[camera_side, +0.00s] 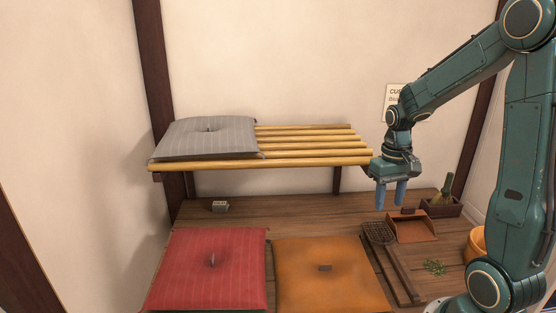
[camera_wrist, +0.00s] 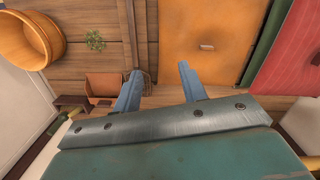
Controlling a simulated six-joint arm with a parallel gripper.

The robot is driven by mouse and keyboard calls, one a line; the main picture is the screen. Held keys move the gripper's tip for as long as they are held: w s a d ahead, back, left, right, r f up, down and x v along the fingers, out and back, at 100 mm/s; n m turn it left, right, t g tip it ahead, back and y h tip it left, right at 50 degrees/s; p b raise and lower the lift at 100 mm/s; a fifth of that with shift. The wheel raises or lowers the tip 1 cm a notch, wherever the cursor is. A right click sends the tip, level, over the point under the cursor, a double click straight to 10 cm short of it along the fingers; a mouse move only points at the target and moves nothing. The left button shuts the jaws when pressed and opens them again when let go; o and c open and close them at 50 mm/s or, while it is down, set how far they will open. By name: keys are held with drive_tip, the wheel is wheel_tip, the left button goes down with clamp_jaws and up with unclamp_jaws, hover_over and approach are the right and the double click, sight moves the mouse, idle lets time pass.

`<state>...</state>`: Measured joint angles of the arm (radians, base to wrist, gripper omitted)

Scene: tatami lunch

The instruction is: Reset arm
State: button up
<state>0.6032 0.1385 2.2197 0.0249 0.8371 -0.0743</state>
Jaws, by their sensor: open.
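My gripper (camera_side: 390,194) hangs from the teal arm at the right in the side view, fingers pointing down, in the air near the right end of the bamboo shelf. Its two blue fingers are apart with nothing between them. In the wrist view my gripper (camera_wrist: 158,80) shows the same open fingers above the wooden floor. A grey cushion (camera_side: 205,138) lies on the left part of the bamboo shelf (camera_side: 310,143). A red cushion (camera_side: 210,270) and an orange cushion (camera_side: 330,277) lie side by side on the floor below.
A dustpan (camera_side: 412,228), a long-handled woven tool (camera_side: 380,235), green scraps (camera_side: 434,267) and an orange-brown tub (camera_side: 475,243) are on the floor at right. A dark box (camera_side: 440,208) stands behind them. A small grey block (camera_side: 220,207) sits below the shelf. Floor beneath the shelf is mostly clear.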

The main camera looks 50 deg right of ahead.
drive_tip(key=s+a+r+n+t, duration=0.3)
drive_tip(key=a+r, duration=0.3)
drive_tip(key=a, duration=0.3)
drive_tip(key=s+a+r+n+t, duration=0.3)
drive_tip(key=a+r, duration=0.3)
drive_tip(key=a, duration=0.3)
drive_tip(key=shift+s+r, duration=0.3)
drive_tip(key=shift+s, duration=0.45)
